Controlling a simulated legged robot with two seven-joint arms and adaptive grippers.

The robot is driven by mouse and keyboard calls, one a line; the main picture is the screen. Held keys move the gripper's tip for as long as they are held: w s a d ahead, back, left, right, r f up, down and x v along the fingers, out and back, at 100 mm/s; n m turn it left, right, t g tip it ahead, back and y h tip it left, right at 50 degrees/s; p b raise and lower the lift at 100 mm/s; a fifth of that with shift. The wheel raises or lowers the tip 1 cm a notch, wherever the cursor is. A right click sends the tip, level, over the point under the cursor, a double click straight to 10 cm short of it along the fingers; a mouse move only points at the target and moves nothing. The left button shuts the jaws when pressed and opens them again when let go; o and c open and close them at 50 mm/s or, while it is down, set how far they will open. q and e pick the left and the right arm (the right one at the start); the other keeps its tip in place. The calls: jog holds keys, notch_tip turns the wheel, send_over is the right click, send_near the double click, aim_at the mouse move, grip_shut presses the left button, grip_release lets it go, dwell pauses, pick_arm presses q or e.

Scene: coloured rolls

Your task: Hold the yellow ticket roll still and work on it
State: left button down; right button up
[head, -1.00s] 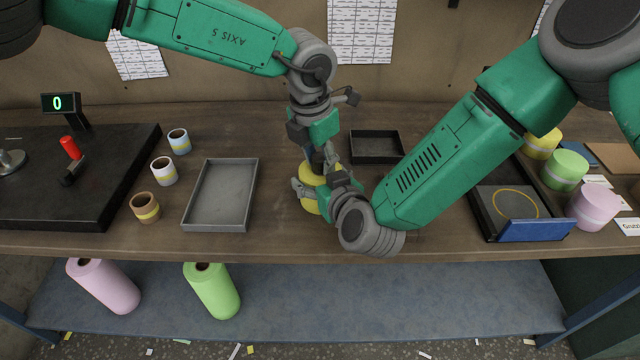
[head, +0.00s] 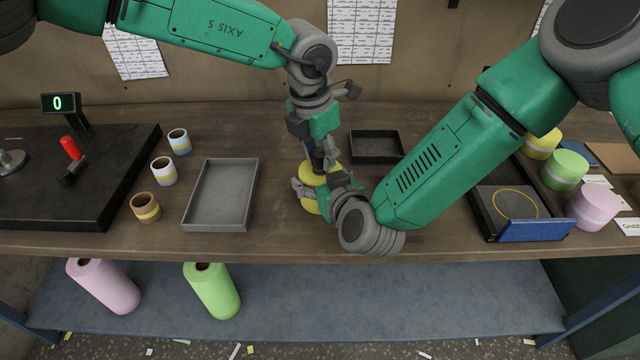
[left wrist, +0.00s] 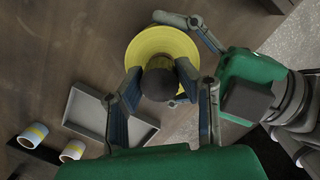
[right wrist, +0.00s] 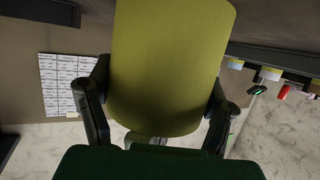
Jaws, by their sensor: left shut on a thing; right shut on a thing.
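The yellow ticket roll (head: 309,204) stands on the bench at the middle, partly hidden by both grippers. Its round yellow top shows in the left wrist view (left wrist: 148,48), and its side fills the right wrist view (right wrist: 168,65). My right gripper (right wrist: 160,90) is shut on the roll, one finger on each side. My left gripper (head: 320,165) is above the roll, pointing down. It is shut on a dark, round-ended piece (left wrist: 160,82) over the middle of the roll. I cannot tell how far this piece reaches into the roll.
An empty grey tray (head: 221,195) lies left of the roll, and a small black tray (head: 376,146) behind it. Several small rolls, including a brown one (head: 145,207), stand farther left. A blue-fronted box (head: 530,229) and a pink roll (head: 594,205) are right.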

aim_at(322, 151)
pick_arm(q)
jog(key=shift+r, duration=2.1)
pick_arm(e)
jog(key=shift+s+d+f, duration=0.1)
jog(key=shift+s+f, duration=0.1)
jog(key=shift+f, duration=0.25)
pick_arm(q)
jog(key=s+r, duration=0.4)
jog(key=s, duration=0.3)
jog(key=shift+a, duration=0.25)
pick_arm(e)
jog(key=o, duration=1.3)
jog(key=shift+c, duration=0.2)
jog(key=shift+o, duration=0.9)
jog(key=shift+w+r, duration=0.1)
jog(key=shift+w, duration=0.15)
pick_arm(q)
jog(key=shift+w+f, duration=0.1)
jog(key=shift+w, duration=0.05)
pick_arm(e)
jog(key=shift+r, duration=0.15)
